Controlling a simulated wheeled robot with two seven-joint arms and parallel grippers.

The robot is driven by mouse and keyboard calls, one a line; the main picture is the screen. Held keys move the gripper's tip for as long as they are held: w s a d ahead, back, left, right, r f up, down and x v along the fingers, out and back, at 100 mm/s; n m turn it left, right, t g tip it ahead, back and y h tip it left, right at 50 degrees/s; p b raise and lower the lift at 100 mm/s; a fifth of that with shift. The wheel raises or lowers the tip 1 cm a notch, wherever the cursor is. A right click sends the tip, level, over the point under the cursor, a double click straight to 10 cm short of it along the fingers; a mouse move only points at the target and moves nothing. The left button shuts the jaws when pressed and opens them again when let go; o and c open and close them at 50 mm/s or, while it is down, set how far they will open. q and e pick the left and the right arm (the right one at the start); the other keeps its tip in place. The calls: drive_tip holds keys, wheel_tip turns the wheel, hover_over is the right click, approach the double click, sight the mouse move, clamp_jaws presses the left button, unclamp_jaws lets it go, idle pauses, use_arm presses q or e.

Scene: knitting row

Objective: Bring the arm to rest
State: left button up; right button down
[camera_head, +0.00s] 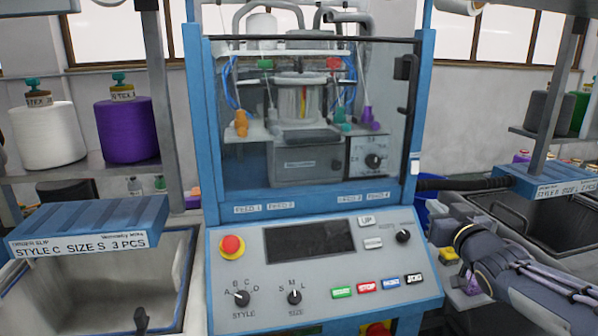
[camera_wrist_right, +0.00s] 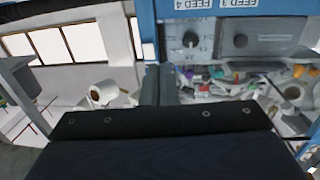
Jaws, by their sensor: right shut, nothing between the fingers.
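The right arm is mine (camera_head: 520,275); it comes in from the lower right of the head view, beside the right edge of the knitting machine (camera_head: 205,130). Its right gripper (camera_head: 440,222) is shut and empty, close to the machine's lower right side. Its fingertips are small and partly hidden there. In the right wrist view a dark plate with bolts fills the lower half, and the machine's front shows upside down above it. I do not see my left gripper.
The control panel (camera_head: 385,262) has a red stop button (camera_head: 232,246). A dark hose (camera_head: 460,183) runs from the machine to the right. White and purple yarn cones (camera_head: 128,130) stand on the left shelf.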

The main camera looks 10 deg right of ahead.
drive_tip(key=s+a+f+g+y+p, duration=0.1)
drive_tip(key=s+a+f+g, duration=0.3)
drive_tip(key=s, duration=0.5)
drive_tip(key=s+a+f+g+y+p, duration=0.2)
drive_tip(key=s+a+f+g, duration=0.2)
drive_tip(key=s+a, duration=0.5)
drive_tip(key=s+a+f+g+y+p, duration=0.1)
drive_tip(key=s+a+f+g, duration=0.3)
drive_tip(key=s, duration=0.7)
wheel_tip(320, 180, down, 3)
drive_tip(key=shift+s+a+r+m+y, duration=0.25)
drive_tip(key=shift+a+y, duration=0.45)
drive_tip(key=shift+a, duration=0.45)
